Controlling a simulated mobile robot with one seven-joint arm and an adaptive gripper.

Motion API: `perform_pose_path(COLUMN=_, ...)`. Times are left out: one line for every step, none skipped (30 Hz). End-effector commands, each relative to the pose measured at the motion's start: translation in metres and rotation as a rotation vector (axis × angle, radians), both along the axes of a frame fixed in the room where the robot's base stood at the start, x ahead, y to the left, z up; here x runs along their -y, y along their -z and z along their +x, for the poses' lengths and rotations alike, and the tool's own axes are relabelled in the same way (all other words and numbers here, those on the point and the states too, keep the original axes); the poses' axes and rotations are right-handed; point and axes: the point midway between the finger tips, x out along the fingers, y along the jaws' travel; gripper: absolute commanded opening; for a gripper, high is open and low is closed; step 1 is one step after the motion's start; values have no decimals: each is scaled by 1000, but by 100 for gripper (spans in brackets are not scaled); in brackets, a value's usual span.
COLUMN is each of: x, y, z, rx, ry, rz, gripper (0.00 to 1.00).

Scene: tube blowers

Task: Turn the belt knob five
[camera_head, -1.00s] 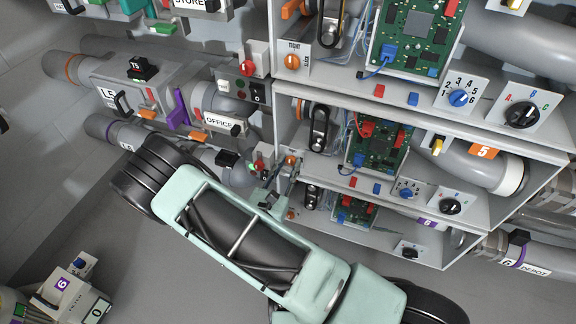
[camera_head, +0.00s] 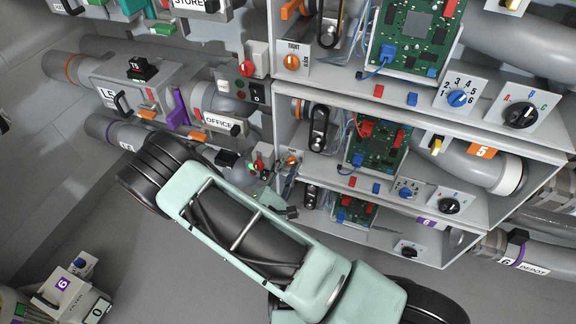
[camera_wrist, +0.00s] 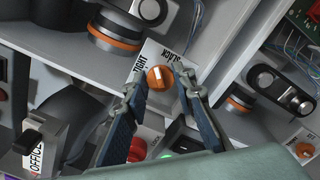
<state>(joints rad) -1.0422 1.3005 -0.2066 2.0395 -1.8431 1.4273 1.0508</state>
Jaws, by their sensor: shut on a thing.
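The belt knob five (camera_wrist: 160,77) is an orange dial with a white mark, on a white plate (camera_wrist: 152,57) lettered TIGHT and SLACK in the wrist view. The mark points toward the lettered side of the plate; its exact setting is hard to tell. My gripper (camera_wrist: 168,88) has one dark finger on each side of the knob and is shut on it. In the head view the knob (camera_head: 292,160) is small, at the left end of the middle shelf, with my gripper (camera_head: 284,182) at its lower side.
The orange 5 label (camera_head: 483,151) marks the middle shelf. A similar orange knob (camera_head: 292,62) sits on the shelf above. A red switch (camera_head: 265,152) and the OFFICE pipe (camera_head: 218,122) are close at left. A circuit board (camera_head: 377,145) stands to the right.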

Motion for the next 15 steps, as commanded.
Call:
perform_pose_path(x=0, y=1, z=-1, rx=14, ry=0, rz=43, gripper=0)
perform_pose_path(x=0, y=1, z=-1, rx=23, ry=-1, rz=69, gripper=0)
perform_pose_path(x=0, y=1, z=-1, rx=35, ry=0, rz=105, gripper=0)
perform_pose_path(x=0, y=2, z=-1, rx=45, ry=0, rz=133, gripper=0)
perform_pose_path(x=0, y=2, z=-1, rx=55, ry=0, rz=159, gripper=0)
perform_pose_path(x=0, y=2, z=-1, rx=68, ry=0, rz=195, gripper=0)
perform_pose_path(x=0, y=2, z=-1, rx=76, ry=0, rz=222, gripper=0)
perform_pose_path(x=0, y=2, z=-1, rx=86, ry=0, rz=249, gripper=0)
perform_pose_path(x=0, y=2, z=-1, rx=98, ry=0, rz=283, gripper=0)
perform_pose_path(x=0, y=2, z=-1, rx=109, ry=-1, rz=309, gripper=0)
perform_pose_path(x=0, y=3, z=-1, rx=118, ry=-1, rz=336, gripper=0)
perform_pose_path(x=0, y=3, z=-1, rx=131, ry=-1, rz=370, gripper=0)
perform_pose_path(x=0, y=3, z=-1, rx=139, ry=-1, rz=394, gripper=0)
perform_pose_path(x=0, y=3, z=-1, rx=149, ry=0, rz=417, gripper=0)
perform_pose_path(x=0, y=3, z=-1, rx=160, ry=0, rz=448, gripper=0)
